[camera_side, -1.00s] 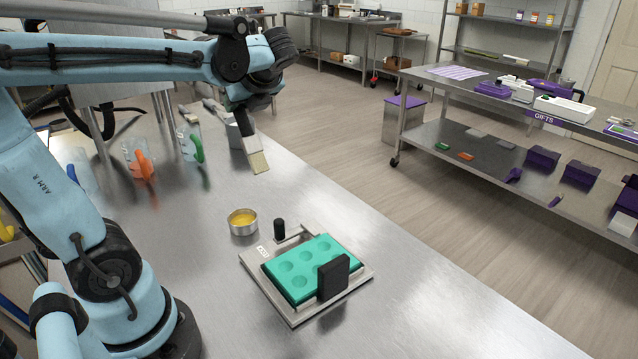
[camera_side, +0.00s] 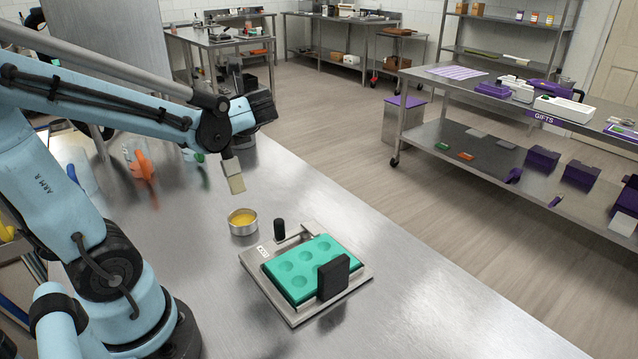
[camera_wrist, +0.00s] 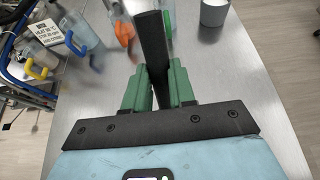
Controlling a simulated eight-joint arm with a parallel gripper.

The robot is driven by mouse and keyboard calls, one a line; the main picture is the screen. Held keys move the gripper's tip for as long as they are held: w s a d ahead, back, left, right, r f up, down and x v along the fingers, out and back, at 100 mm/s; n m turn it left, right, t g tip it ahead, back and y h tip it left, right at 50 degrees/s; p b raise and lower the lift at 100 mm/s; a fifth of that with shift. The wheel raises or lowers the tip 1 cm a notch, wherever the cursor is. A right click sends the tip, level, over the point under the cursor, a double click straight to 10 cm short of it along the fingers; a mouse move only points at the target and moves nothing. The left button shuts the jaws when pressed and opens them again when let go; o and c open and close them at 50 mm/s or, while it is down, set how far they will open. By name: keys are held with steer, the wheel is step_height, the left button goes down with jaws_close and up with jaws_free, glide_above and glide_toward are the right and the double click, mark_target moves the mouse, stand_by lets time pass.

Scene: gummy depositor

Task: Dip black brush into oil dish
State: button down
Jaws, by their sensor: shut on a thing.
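The black brush (camera_side: 233,176) hangs from my gripper (camera_side: 229,153) in the side view, with its pale bristles pointing down. The bristles are in the air above and slightly left of the oil dish, clear of it. The oil dish (camera_side: 243,230) is a small round metal dish with yellow oil, standing on the steel table. In the wrist view, the green fingers of my gripper (camera_wrist: 160,86) are shut on the black handle (camera_wrist: 152,42). The bristles and the dish are out of sight there.
A teal mould (camera_side: 306,270) sits in a metal frame (camera_side: 290,318) with black knobs, right of the dish. Jugs with orange (camera_side: 141,165) and blue (camera_side: 72,176) handles stand at the left. A grey cup (camera_wrist: 214,13) shows in the wrist view. The table's right side is clear.

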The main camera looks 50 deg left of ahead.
mark_target(230, 160)
steer(key=shift+a+f, duration=0.2)
steer(key=shift+f, duration=0.65)
steer(key=shift+a+f, duration=0.25)
steer(key=shift+f, duration=0.65)
steer(key=shift+a+f, duration=0.2)
steer(key=shift+f, duration=0.65)
steer(key=shift+d+f, duration=0.35)
steer(key=shift+f, duration=0.4)
steer(key=shift+d+f, duration=0.35)
steer(key=shift+f, duration=0.35)
steer(key=shift+r, duration=0.1)
steer(key=shift+a+r, duration=0.45)
steer(key=shift+r, duration=0.45)
steer(key=shift+a+r, duration=0.45)
steer(key=shift+r, duration=0.4)
steer(key=shift+r, duration=2.5)
